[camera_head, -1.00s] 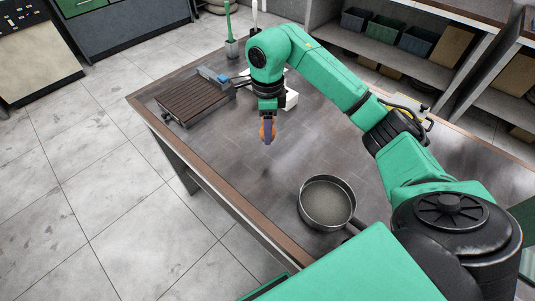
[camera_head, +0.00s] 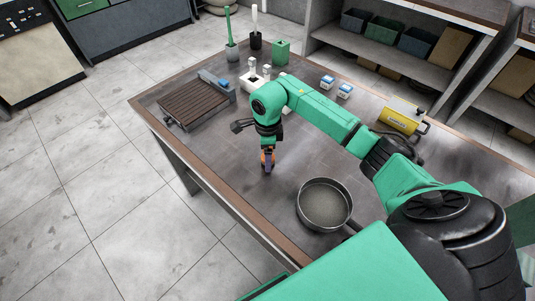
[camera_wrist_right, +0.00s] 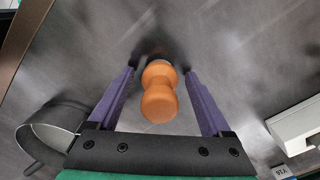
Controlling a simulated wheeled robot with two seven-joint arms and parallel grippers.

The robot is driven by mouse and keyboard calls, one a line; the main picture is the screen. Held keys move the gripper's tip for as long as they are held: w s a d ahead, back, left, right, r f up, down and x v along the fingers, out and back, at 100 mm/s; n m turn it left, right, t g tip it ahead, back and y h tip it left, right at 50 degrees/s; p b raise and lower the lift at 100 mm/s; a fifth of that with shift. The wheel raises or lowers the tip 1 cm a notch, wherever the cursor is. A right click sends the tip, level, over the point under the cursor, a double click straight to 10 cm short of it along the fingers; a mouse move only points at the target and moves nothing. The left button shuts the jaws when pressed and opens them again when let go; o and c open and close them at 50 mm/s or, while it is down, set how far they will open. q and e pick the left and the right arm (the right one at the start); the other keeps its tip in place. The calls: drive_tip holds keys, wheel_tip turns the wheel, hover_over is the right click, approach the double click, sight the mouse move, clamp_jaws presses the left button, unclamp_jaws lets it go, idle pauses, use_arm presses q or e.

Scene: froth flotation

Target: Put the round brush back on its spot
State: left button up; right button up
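The round brush (camera_wrist_right: 160,95) has a turned orange wooden handle and stands between the purple fingers of my right gripper (camera_wrist_right: 160,76) in the right wrist view. A gap shows on each side of the handle, so the gripper looks open around it. The bristle end is dark and mostly hidden under the handle. In the head view, my right gripper (camera_head: 267,168) is low over the bare middle of the table, with bits of orange handle showing beside its fingers. No marked spot for the brush is visible. My left gripper is not in view.
A round metal pan (camera_head: 325,206) lies near the front edge of the table (camera_head: 215,165). A slatted brown rack (camera_head: 194,104) is at the left. Upright holders, a green box (camera_head: 281,52), small blue-white boxes (camera_head: 328,82) and a yellow device (camera_head: 402,116) stand farther back.

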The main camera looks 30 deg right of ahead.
drive_tip(key=shift+r, duration=0.45)
wheel_tip(320, 180, up, 11)
drive_tip(key=b, duration=0.3)
drive_tip(key=shift+f, duration=0.1)
drive_tip(key=shift+r, duration=0.35)
drive_tip(key=shift+f, duration=0.1)
